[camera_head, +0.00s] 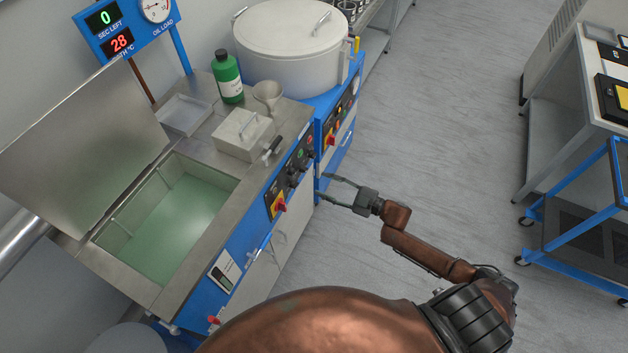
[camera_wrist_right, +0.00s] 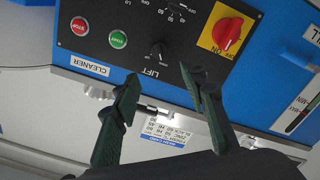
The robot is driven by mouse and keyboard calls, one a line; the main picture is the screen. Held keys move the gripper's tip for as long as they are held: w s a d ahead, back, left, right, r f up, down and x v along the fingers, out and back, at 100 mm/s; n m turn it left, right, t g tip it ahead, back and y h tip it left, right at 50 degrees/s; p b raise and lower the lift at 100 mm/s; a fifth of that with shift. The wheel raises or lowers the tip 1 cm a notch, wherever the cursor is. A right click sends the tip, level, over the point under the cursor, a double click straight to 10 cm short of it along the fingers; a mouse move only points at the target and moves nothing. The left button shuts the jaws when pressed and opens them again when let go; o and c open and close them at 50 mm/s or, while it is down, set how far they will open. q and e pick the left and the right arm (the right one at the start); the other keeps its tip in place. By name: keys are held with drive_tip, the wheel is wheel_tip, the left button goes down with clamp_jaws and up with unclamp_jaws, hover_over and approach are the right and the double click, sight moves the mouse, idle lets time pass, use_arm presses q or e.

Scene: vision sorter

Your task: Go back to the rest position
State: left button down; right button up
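My right gripper (camera_head: 335,191) is in front of the blue machine's control panel (camera_head: 288,178), at its right side in the head view. Its two fingers are spread apart with nothing between them. In the right wrist view the open fingers (camera_wrist_right: 164,92) point at the panel, which has a red rotary switch on a yellow plate (camera_wrist_right: 228,34), a green button (camera_wrist_right: 118,39) and a red button (camera_wrist_right: 79,26). I cannot tell whether a fingertip touches the panel. My left gripper is not in view.
The bath (camera_head: 109,237) stands open at left, its steel lid (camera_head: 80,150) raised. A green bottle (camera_head: 228,78), funnel (camera_head: 267,94) and white-lidded drum (camera_head: 290,42) stand behind. A blue cart (camera_head: 585,215) is at right. The floor (camera_head: 440,120) between is clear.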

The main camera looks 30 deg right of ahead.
drive_tip(key=shift+s+d, duration=0.35)
drive_tip(key=shift+s, duration=0.1)
drive_tip(key=s+d+f+m+h, duration=0.2)
drive_tip(key=d+f+m+h, duration=0.15)
drive_tip(key=f, duration=0.65)
drive_tip(key=s+d+f+m+h, duration=0.25)
drive_tip(key=d+f+h, duration=0.2)
drive_tip(key=f, duration=0.65)
drive_tip(key=s+d+f+m+g+h, duration=0.2)
drive_tip(key=s+d+f+m+g, duration=0.15)
drive_tip(key=s+f, duration=0.9)
drive_tip(key=s+a+f+m+g, duration=0.1)
drive_tip(key=s+a+f+g, duration=0.2)
drive_tip(key=s+f, duration=0.4)
drive_tip(key=s+a+f+m+g, duration=0.1)
drive_tip(key=s+a+f+g, duration=0.2)
drive_tip(key=s, duration=1.5)
drive_tip(key=s+a+f+m+g+h, duration=0.1)
drive_tip(key=s+a+f+m+g, duration=0.1)
drive_tip(key=s+f, duration=0.9)
drive_tip(key=s+a+g, duration=0.1)
drive_tip(key=s+g, duration=0.1)
drive_tip(key=shift+s+a+f, duration=0.25)
drive_tip(key=shift+s+f, duration=0.1)
